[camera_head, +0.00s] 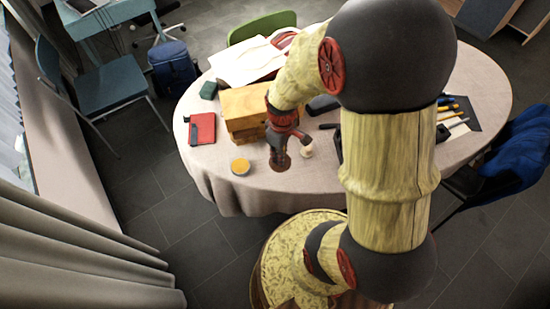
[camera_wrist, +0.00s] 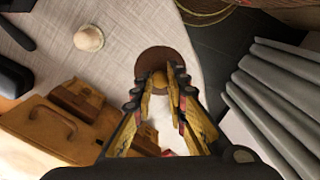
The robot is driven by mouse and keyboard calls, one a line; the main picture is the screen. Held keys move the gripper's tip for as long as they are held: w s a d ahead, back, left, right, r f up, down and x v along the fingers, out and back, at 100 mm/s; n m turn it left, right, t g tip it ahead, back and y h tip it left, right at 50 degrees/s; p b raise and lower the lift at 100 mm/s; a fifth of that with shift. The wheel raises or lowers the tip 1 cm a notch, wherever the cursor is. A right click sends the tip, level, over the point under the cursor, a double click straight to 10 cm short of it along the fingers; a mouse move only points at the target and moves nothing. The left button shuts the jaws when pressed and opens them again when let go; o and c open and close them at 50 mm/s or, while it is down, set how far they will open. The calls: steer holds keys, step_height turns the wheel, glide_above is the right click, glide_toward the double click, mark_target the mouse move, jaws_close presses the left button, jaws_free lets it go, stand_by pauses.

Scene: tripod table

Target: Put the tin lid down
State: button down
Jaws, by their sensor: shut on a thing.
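My gripper (camera_head: 281,153) hangs over the near part of the table, pointing down. In the wrist view its fingers (camera_wrist: 160,88) are closed around a small yellowish knob on a round brown disc, which looks like the tin lid (camera_wrist: 165,58). The lid lies across the fingertips, and its lower part is hidden by them. In the head view the lid (camera_head: 280,165) shows as a dark brown disc under my gripper. I cannot tell whether it touches the cloth. A small round tin with a yellow top (camera_head: 240,167) stands to the left of my gripper.
The round table (camera_head: 215,172) has a pale cloth. A red notebook (camera_head: 202,129) lies at left. Bare cloth surrounds the tin near the front edge.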

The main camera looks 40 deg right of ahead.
steer(key=w+f+b, duration=0.1)
steer(key=w+f, duration=0.1)
steer(key=w+d+f+b, duration=0.1)
steer(key=w+f, duration=0.1)
steer(key=f, duration=0.1)
steer(key=shift+w+d+f, duration=0.15)
steer(key=shift+w+f, duration=0.15)
steer(key=shift+w, duration=0.05)
steer(key=shift+w+d+f+b, duration=0.15)
steer(key=shift+f+b, duration=0.3)
steer(key=shift+f, duration=0.45)
steer(key=shift+w+a+f+b, duration=0.15)
steer(key=shift+f+b, duration=0.3)
steer(key=shift+f, duration=0.4)
steer(key=shift+d, duration=0.1)
steer(key=shift+f, duration=0.15)
steer(key=c, duration=1.8)
jaws_free()
steer(key=shift+o, duration=0.2)
